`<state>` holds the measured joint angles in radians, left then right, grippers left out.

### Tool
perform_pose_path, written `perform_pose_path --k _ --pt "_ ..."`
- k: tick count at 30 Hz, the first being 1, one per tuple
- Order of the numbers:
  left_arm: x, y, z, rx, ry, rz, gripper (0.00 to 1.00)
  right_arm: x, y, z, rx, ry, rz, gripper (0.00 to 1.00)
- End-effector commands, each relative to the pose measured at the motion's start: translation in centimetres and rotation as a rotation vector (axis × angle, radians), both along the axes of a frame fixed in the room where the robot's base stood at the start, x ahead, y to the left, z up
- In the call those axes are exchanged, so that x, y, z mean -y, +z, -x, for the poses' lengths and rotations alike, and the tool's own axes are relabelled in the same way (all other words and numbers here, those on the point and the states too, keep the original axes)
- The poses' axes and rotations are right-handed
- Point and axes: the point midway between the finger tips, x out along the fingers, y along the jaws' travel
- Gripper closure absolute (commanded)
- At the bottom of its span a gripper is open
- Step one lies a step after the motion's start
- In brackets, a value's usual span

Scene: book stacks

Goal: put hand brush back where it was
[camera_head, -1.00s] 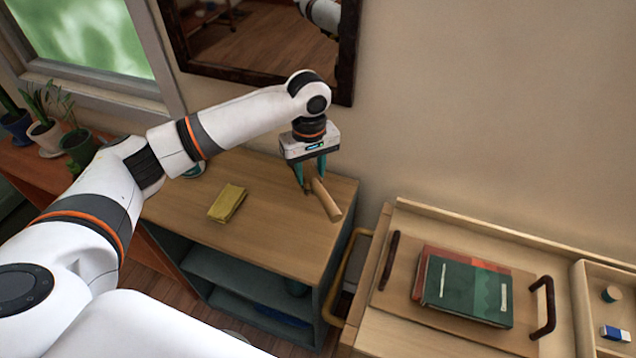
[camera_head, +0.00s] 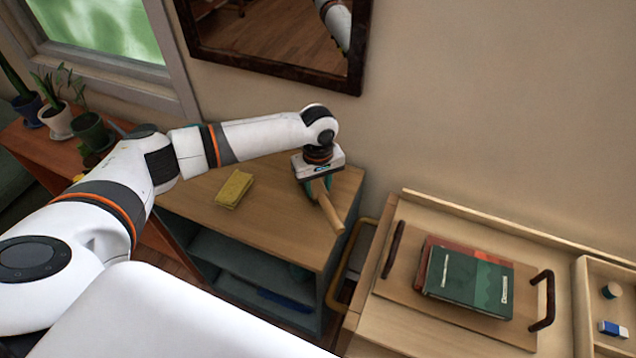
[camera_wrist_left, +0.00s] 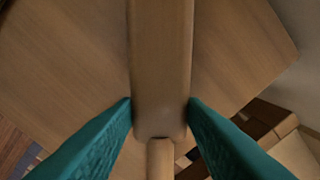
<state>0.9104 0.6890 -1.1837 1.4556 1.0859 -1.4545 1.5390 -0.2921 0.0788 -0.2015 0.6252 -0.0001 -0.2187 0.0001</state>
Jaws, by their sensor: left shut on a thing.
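The hand brush (camera_head: 331,212) is a light wooden piece with a narrower handle end. In the head view it is at the right end of the wooden cabinet top, under my left gripper (camera_head: 319,188). In the left wrist view the brush (camera_wrist_left: 161,70) runs down the middle, between the two teal fingers of my left gripper (camera_wrist_left: 160,112), which is shut on it. The bristles are hidden. I cannot tell whether the brush touches the cabinet top (camera_head: 270,235). My right gripper is not in view.
A yellow cloth-like item (camera_head: 234,188) lies on the cabinet top, left of the gripper. A wooden cart (camera_head: 400,330) at right carries a tray (camera_head: 400,275) with books (camera_head: 465,278). A mirror (camera_head: 280,40) hangs behind. Potted plants (camera_head: 90,130) stand at far left.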

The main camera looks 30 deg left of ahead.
Motion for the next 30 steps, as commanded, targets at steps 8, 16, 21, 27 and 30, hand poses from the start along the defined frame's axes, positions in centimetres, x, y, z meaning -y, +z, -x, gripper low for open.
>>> perform_pose_path --k 8,16,21,27,30 --pt "0.0 -0.2 0.0 0.000 0.000 0.000 0.47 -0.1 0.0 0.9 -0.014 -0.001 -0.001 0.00" --pt "0.0 -0.1 0.0 0.000 0.000 0.000 0.40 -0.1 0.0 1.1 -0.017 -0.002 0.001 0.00" --pt "0.0 0.7 -0.1 0.003 0.000 0.001 0.40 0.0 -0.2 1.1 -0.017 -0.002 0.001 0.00" --pt "0.1 4.3 -0.1 0.005 -0.001 0.002 0.40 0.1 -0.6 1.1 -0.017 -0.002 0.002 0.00" --pt "0.1 6.5 -0.1 0.005 -0.001 0.003 0.40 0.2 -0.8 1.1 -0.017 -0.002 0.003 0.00"
